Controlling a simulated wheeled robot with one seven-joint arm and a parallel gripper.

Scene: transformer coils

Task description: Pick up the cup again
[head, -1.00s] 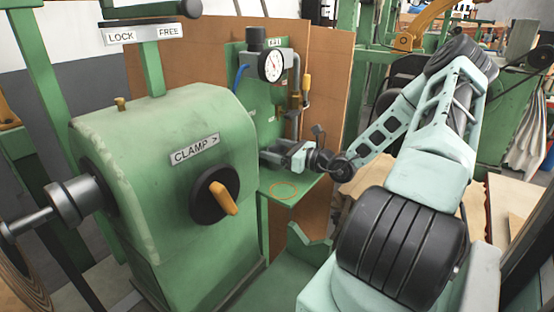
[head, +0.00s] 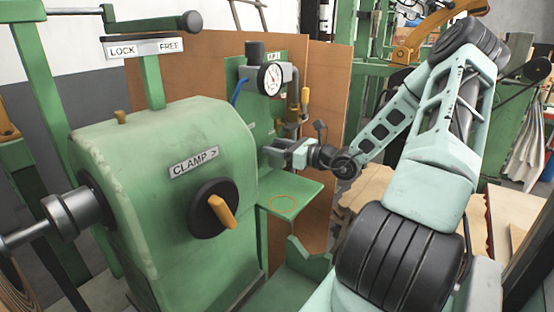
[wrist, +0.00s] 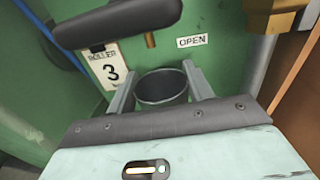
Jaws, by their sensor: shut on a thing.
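The cup (wrist: 162,88) is a dark grey, round, open-topped vessel, seen from above in the wrist view. My gripper (wrist: 160,84) has one finger on each side of it and is shut on it. In the head view my gripper (head: 283,150) is in front of the green gauge panel, above a small green shelf (head: 300,193). The shelf has an orange ring outline (head: 284,203) on it, with nothing standing inside the ring. The cup is hard to make out in the head view.
The green clamp machine (head: 150,170) with its orange-handled knob (head: 218,210) stands close on the left. A pressure gauge (head: 270,79) and pipe are above my gripper. In the wrist view a dark handle (wrist: 120,22) and a brass fitting (wrist: 275,15) are near the cup.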

